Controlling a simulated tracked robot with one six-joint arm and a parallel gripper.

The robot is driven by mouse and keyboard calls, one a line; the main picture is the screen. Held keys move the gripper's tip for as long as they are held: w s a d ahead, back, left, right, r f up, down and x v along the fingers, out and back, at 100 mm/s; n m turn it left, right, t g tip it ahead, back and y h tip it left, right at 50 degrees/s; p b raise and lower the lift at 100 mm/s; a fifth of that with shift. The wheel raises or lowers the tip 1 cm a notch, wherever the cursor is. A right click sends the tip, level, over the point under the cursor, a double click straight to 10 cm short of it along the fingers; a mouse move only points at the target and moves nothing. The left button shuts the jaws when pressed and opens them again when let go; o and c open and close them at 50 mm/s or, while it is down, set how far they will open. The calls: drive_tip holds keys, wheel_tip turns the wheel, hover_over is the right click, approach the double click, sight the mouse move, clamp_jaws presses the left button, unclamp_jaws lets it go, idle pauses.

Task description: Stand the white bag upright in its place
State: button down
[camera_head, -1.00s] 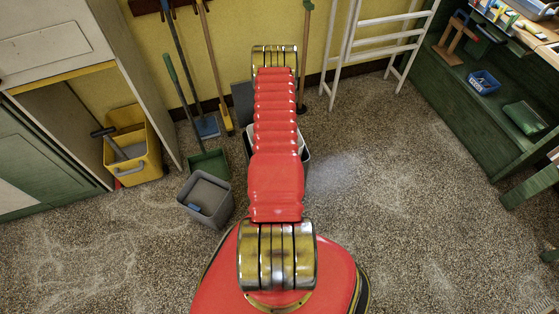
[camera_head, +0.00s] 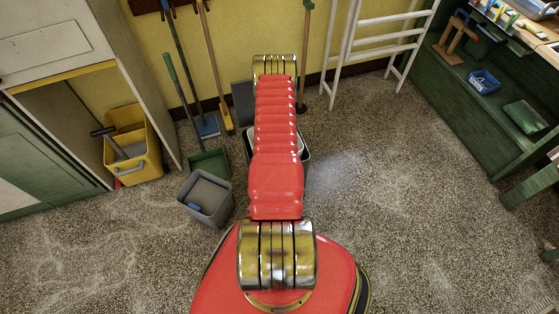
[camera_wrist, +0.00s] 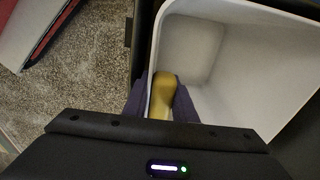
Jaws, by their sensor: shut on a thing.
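My gripper (camera_wrist: 164,98) shows in the wrist view, with dark purple-grey fingers on either side of a rounded mustard-yellow thing (camera_wrist: 163,88). It is shut on this yellow thing, which I cannot identify further. The fingers are at the left wall of a pale, white-lined container (camera_wrist: 270,55); I cannot tell whether they touch it. No white bag can be made out clearly in either view. In the head view my red arm hides the gripper and most of the container behind it.
A grey bin (camera_head: 207,197) and a green dustpan (camera_head: 210,163) stand left of my arm. A yellow bucket (camera_head: 135,160) is farther left. Brooms lean on the wall. A white rack (camera_head: 380,45) and green shelving (camera_head: 480,110) stand right. The floor at right is clear.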

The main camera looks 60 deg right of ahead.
drive_tip(key=shift+f, duration=0.1)
drive_tip(key=c, duration=1.5)
unclamp_jaws()
drive_tip(key=shift+o, duration=0.2)
drive_tip(key=shift+w+a+r, duration=0.1)
drive_tip(key=shift+a+r, duration=0.05)
drive_tip(key=shift+r, duration=2.05)
drive_tip(key=shift+w+a+r, duration=0.1)
drive_tip(key=shift+a+r, duration=0.1)
drive_tip(key=shift+r, duration=2)
drive_tip(key=shift+w+a+r, duration=0.1)
drive_tip(key=shift+a+r, duration=0.05)
drive_tip(key=shift+r, duration=2.05)
